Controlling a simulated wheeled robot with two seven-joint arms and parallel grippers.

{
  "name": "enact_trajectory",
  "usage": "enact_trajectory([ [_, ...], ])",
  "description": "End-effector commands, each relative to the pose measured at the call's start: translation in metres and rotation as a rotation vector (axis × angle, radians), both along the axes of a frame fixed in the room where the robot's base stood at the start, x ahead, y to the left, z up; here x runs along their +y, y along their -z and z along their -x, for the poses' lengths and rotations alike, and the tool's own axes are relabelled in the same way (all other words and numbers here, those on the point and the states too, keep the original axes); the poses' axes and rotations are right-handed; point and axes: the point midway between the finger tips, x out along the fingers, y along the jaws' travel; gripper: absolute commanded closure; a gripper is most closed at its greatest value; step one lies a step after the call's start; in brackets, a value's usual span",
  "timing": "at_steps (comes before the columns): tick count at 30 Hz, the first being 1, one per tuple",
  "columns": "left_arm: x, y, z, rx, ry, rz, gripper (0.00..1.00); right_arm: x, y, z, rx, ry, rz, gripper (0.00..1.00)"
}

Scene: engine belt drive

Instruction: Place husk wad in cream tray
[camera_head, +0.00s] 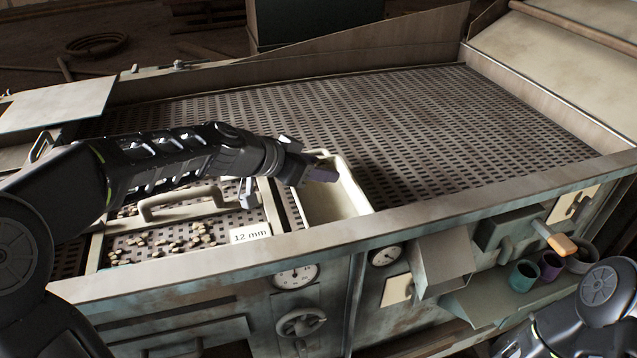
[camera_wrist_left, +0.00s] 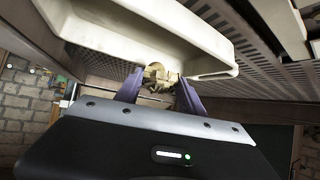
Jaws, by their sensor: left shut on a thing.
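The husk wad (camera_wrist_left: 160,78) is a pale tan, crumpled lump between the purple fingers of my left gripper (camera_wrist_left: 158,92) in the left wrist view. The left gripper (camera_head: 322,174) is shut on it. In the head view the gripper is over the cream tray (camera_head: 356,192), and I cannot make out the wad there. The cream tray is a shallow, open tray with rounded corners. It also shows in the left wrist view (camera_wrist_left: 130,30), close to the wad. I cannot tell whether the wad touches the tray. My right gripper is not in view.
A sieve frame with a handle (camera_head: 180,197), a "12 mm" label (camera_head: 250,235) and scattered grains lies left of the tray. A perforated deck (camera_head: 420,120) spreads behind and right, mostly clear. Cups (camera_head: 523,276) stand on a lower shelf at the right.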

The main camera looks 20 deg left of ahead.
Motion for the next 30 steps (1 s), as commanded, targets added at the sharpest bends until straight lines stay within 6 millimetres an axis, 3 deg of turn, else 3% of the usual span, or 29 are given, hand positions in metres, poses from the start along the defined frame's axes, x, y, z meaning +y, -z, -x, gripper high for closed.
enact_trajectory([
  [7,0.000,0.003,0.000,0.000,0.001,0.000,0.93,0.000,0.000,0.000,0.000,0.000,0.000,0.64],
  [15,0.000,0.036,0.000,0.003,0.000,0.001,0.93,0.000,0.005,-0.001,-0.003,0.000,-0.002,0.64],
  [27,0.000,0.040,0.000,0.000,0.001,-0.001,0.93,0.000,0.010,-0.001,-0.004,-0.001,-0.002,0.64],
  [28,0.000,0.040,0.000,0.000,0.001,-0.001,0.53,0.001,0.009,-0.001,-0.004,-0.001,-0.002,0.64],
  [30,0.000,0.039,0.000,0.000,0.001,-0.001,0.48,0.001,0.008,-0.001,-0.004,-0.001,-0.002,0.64],
])
